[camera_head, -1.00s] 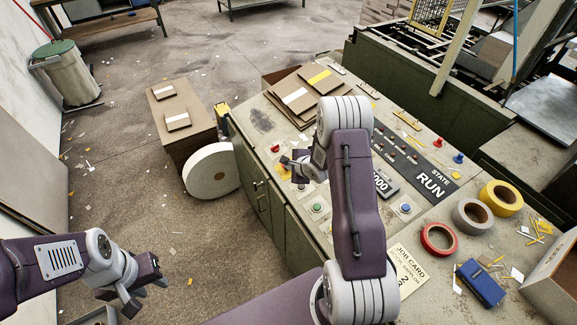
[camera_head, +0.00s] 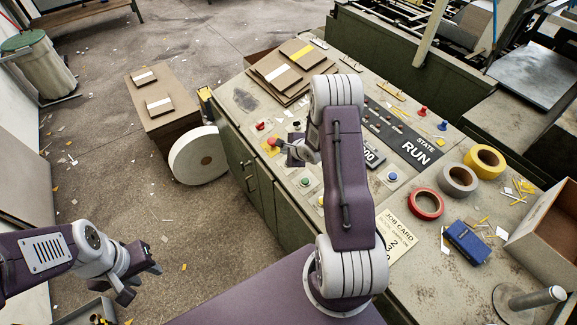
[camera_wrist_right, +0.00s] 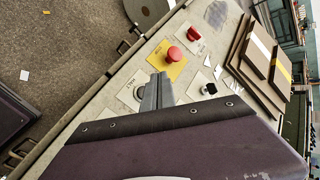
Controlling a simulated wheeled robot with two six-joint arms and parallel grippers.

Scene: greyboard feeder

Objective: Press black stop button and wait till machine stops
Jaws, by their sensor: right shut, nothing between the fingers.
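The black button (camera_wrist_right: 209,89) sits on a white plate in the right wrist view, just right of my right gripper's fingertips. My right gripper (camera_wrist_right: 157,84) is shut and empty above the console. In the head view, my right gripper (camera_head: 283,146) is close to the red mushroom button (camera_head: 271,142) on its yellow plate. That button also shows in the wrist view (camera_wrist_right: 174,54), beyond the fingertips. I cannot tell whether the fingers touch anything. The state display (camera_head: 421,152) reads RUN. My left gripper (camera_head: 140,281) looks open, low at the left, away from the console.
Another red button (camera_wrist_right: 193,33), a green button (camera_head: 305,182) and a blue button (camera_head: 391,177) stand on the console. Cardboard sheets (camera_head: 290,68) lie behind the gripper. Tape rolls (camera_head: 458,180), a blue box (camera_head: 467,241) and an open carton (camera_head: 545,230) lie to the right.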

